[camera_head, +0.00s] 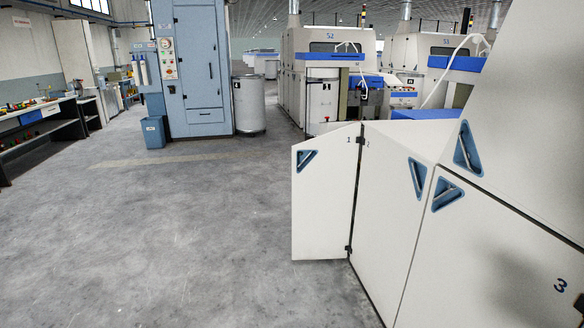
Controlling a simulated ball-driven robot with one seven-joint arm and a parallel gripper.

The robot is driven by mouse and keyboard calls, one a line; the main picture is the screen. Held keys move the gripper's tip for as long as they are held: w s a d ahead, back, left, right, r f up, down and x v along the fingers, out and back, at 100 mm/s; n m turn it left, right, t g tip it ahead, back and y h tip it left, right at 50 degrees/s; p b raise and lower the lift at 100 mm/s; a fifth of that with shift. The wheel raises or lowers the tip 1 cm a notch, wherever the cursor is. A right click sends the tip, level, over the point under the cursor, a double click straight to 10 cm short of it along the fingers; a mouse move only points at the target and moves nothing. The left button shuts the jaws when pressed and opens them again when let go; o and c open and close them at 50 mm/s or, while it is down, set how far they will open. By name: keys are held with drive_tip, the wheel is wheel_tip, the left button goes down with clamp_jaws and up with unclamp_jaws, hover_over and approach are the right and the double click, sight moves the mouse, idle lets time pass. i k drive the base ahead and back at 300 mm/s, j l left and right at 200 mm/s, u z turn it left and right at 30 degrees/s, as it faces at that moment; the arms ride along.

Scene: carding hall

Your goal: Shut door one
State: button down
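Door one (324,200) is a white panel marked "1" with a blue triangular recessed handle (306,160) near its upper left corner. It stands swung out at an angle from the white machine, with its free edge to the left. Its dark hinges (361,141) are on its right edge, beside door two (384,205). The opening behind door one is hidden. My gripper is not in view.
Door two, with a blue handle (417,178), and door three (490,255), with its own handle (447,194), look closed. Grey floor (170,240) left of door one is clear. A blue cabinet (200,70), bin (152,132) and grey can (248,104) stand farther back.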

sight(324, 167)
drive_tip(key=i, duration=1.95)
drive_tip(key=i+u, duration=0.1)
drive_tip(key=i, duration=0.75)
drive_tip(key=i+l+u, duration=0.1)
drive_tip(key=i, duration=0.75)
drive_tip(key=i+l+u, duration=0.15)
